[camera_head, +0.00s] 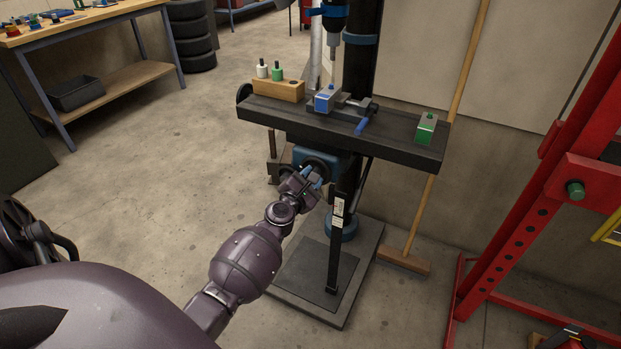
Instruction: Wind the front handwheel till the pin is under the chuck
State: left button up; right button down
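The chuck (334,52) hangs under the drill head at the top. The pin is too small to make out clearly near this block. My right gripper is not in view.
The black table (270,115) carries a wooden holder (278,91) with white and green pieces, and a green block (426,128) at right. A broom (447,130) leans behind. A red frame (520,235) stands at right.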

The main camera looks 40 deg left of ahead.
pick_arm(q)
jog(key=o, duration=0.9)
jog(key=v, duration=1)
jog(key=shift+s+d, duration=0.15)
jog(key=shift+s, duration=0.2)
